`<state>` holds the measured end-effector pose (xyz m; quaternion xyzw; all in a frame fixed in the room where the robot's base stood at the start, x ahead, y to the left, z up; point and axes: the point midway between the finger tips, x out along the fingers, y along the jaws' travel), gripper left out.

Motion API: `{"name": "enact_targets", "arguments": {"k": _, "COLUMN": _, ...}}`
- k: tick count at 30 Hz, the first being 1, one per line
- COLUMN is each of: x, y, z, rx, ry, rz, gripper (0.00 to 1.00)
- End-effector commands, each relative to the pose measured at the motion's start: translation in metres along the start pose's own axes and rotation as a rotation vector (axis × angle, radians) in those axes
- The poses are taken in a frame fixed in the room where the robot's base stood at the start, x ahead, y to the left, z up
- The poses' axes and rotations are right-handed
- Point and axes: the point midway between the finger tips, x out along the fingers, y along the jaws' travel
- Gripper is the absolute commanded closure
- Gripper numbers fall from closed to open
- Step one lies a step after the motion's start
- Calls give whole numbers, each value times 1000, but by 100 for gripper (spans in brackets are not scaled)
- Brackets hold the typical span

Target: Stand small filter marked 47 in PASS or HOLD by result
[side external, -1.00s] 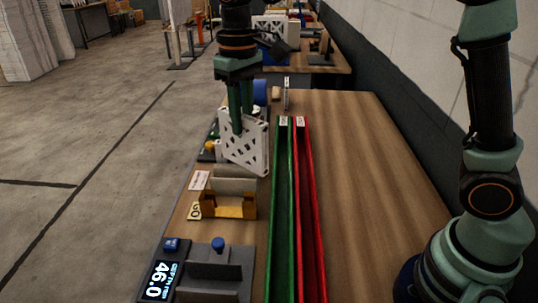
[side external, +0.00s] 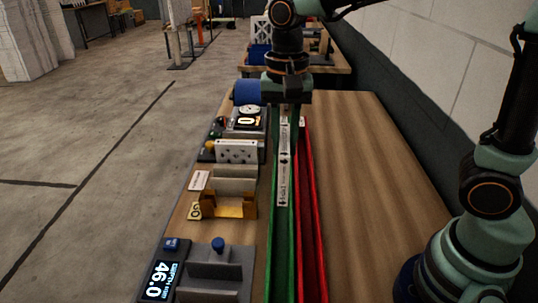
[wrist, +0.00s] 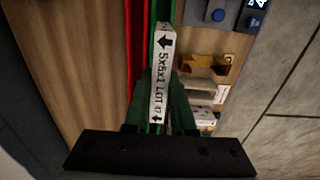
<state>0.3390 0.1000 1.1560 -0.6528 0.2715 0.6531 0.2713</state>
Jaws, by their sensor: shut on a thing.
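The small white filter (side external: 284,180) is edge-on to the side camera, upright over or within the green channel (side external: 284,255). Its printed edge in the wrist view (wrist: 161,75) reads "5x5x1 LOT 47" with arrows. My gripper (side external: 285,125) is shut on it, with the green fingers on either side; the gripper also shows in the wrist view (wrist: 157,105). The red channel (side external: 308,220) runs alongside to the right and looks empty. Whether the filter's lower edge touches the green channel's floor is hidden. The channels' end labels are too small to read.
Left of the channels stand a grey gauge block with a display (side external: 160,280) reading 46.0, a yellow-brown cradle (side external: 230,206), a white perforated piece (side external: 236,152) and a dial with a display (side external: 248,118). Bare wooden table (side external: 375,200) lies to the right.

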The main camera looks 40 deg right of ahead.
Motion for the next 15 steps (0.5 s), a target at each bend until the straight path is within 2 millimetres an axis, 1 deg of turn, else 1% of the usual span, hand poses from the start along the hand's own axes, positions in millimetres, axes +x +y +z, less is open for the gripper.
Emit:
{"name": "enact_targets", "arguments": {"k": 1, "x": 14, "y": 1, "z": 0, "rx": -1, "ry": -3, "rz": 6, "gripper": 100}}
{"name": "enact_targets", "arguments": {"k": 3, "x": 31, "y": 1, "z": 1, "rx": -1, "ry": -3, "rz": 6, "gripper": 100}}
{"name": "enact_targets", "arguments": {"k": 6, "x": 55, "y": 1, "z": 1, "rx": -2, "ry": -4, "rz": 7, "gripper": 100}}
{"name": "enact_targets", "arguments": {"k": 9, "x": 76, "y": 1, "z": 0, "rx": -2, "ry": -3, "rz": 5, "gripper": 100}}
{"name": "enact_targets", "arguments": {"k": 12, "x": 89, "y": 0, "z": 0, "rx": -2, "ry": -2, "rz": 3, "gripper": 100}}
{"name": "enact_targets", "arguments": {"k": 15, "x": 96, "y": 0, "z": 0, "rx": -3, "ry": -1, "rz": 1, "gripper": 100}}
